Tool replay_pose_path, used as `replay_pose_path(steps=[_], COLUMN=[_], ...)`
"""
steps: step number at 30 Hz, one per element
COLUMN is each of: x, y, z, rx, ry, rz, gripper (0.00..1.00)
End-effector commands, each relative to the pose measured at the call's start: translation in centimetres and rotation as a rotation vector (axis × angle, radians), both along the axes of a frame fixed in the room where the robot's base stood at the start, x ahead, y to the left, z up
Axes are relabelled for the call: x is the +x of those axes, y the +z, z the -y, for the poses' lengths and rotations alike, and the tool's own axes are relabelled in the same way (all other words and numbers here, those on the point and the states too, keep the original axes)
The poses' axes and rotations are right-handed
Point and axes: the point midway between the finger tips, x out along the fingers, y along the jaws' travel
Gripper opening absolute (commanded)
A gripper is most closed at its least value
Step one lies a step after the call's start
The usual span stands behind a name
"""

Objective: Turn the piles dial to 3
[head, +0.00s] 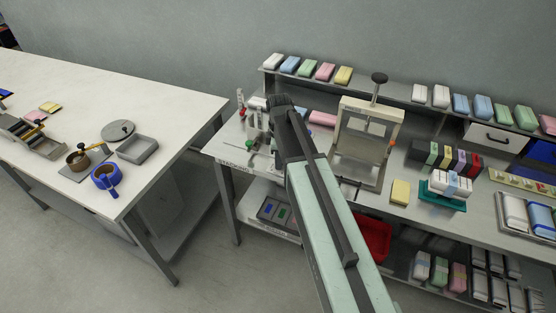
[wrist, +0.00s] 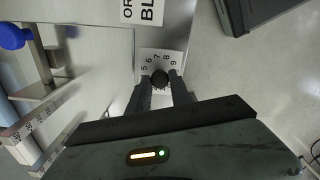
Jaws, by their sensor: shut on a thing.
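In the wrist view a dark round dial knob (wrist: 160,78) stands on a pale plate (wrist: 148,55) printed with digits, of which 5, 6, 7, 8 and 9 show in an arc on its far side. My gripper (wrist: 161,86) has its two dark fingers on either side of the knob and is shut on it. The fingers and the gripper body hide the near side of the plate. I cannot make out a pointer mark or the dial's setting. In the head view my gripper (head: 281,103) is over the left part of the workbench, and my arm hides the dial.
A cream press frame (head: 344,129) stands just right of my arm in the head view. A shelf (head: 388,90) with coloured packs runs behind. A white table (head: 165,88) is at the left. In the wrist view a blue knob (wrist: 14,36) and a ruled bar (wrist: 22,131) are at the left.

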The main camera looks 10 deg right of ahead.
Motion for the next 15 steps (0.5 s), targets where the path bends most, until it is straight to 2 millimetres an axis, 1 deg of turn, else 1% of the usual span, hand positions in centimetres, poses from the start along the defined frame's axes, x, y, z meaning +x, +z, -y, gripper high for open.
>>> replay_pose_path(steps=[1, 6, 15], x=[0.25, 0.28, 0.29], y=[0.04, 0.04, 0.05], z=[0.03, 0.04, 0.07], rx=[0.000, -0.001, -0.001], ry=[-0.033, -0.148, -0.290], rz=[0.007, 0.008, 0.008], gripper=[0.00, 0.00, 0.00])
